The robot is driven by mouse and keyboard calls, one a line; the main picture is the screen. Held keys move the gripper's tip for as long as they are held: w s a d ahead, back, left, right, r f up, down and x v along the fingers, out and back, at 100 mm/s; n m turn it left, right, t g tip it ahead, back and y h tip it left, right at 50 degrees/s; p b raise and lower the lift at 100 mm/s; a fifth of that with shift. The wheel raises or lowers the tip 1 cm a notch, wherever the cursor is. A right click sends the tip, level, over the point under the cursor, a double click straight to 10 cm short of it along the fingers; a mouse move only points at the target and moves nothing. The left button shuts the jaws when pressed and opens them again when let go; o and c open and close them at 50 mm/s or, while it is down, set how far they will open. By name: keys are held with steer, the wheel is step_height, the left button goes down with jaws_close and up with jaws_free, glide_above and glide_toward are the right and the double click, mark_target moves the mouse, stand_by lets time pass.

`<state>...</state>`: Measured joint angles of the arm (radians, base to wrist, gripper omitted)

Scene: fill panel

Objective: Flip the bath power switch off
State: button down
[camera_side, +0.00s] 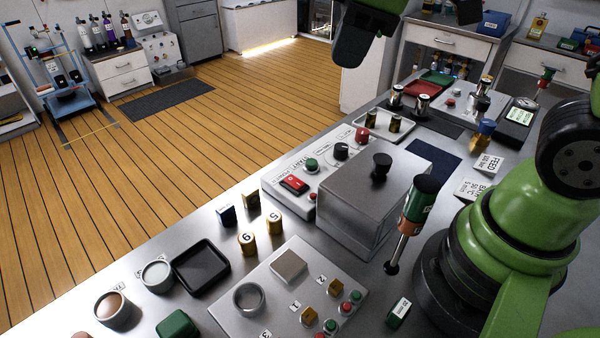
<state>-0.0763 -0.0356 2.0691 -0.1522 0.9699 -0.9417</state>
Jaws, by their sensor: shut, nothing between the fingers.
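A red rocker switch (294,184) sits in a black frame on the pale control panel (328,162) in front of the metal bath box (350,212). It is the likely bath power switch, but its label is too small to read. Its red face shows with a small white mark; I cannot tell its position for certain. My gripper (350,60) is the dark end hanging at the top of the view, well above and apart from the panel. It is shut and empty; its separate fingers are hard to make out.
A green button (312,165), a black knob (341,151) and a red button (362,134) share the panel. The bath lid has a tall black knob (382,162). A green-and-red handled tool (416,212) stands to its right. Brass weights (274,222) stand in front.

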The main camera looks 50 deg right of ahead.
mark_target(295, 181)
steer(key=w+a+f+n+g+h, duration=0.1)
steer(key=w+f+n+g, duration=0.2)
steer(key=w+f+n, duration=0.4)
step_height(295, 181, down, 3)
steer(key=n, duration=0.3)
steer(key=shift+a, duration=0.1)
step_height(295, 181, down, 14)
steer(key=shift+r, duration=0.1)
steer(key=shift+f, duration=0.25)
stand_by(0.4)
steer(key=shift+w+r, duration=0.35)
steer(key=shift+w, duration=0.35)
steer(key=shift+r, duration=0.15)
